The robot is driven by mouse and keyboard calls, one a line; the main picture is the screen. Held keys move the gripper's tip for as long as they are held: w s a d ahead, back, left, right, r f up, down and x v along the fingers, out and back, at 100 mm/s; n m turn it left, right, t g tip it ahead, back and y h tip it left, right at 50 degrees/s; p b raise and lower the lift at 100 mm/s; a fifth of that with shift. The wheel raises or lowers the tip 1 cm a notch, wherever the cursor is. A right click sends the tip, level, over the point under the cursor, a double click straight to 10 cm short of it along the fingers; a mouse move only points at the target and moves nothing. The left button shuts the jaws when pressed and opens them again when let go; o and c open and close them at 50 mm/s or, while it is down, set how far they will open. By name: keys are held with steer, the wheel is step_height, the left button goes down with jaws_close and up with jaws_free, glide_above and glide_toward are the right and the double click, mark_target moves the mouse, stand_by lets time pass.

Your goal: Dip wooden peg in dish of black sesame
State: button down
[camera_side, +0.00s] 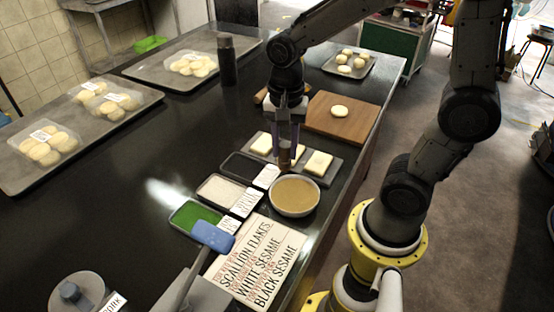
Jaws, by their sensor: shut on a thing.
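My gripper (287,148) points down above the back edge of the tan bowl, with its fingers shut on the wooden peg (284,160). Only the peg's brown lower end shows between and below the fingertips. The dish of black sesame (240,165) is a dark rectangular dish to the left of the gripper. A white label card (266,177) stands at its right end. The peg is to the right of this dish, apart from it in the picture. I cannot tell the peg's exact height or whether anything coats it.
A bowl of tan liquid (295,197) sits just in front of the gripper. The white sesame dish (218,189) and green scallion dish (192,214) line up nearer the camera. A tray with pale squares (330,178) lies behind. A lettered board (258,262) and blue-headed tool (212,236) are in front.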

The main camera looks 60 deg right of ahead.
steer(key=w+d, duration=0.1)
steer(key=w, duration=0.8)
glide_toward(243, 168)
steer(key=shift+f, duration=1.45)
steer(key=shift+f, duration=0.55)
stand_by(0.4)
step_height(243, 168, up, 7)
stand_by(0.9)
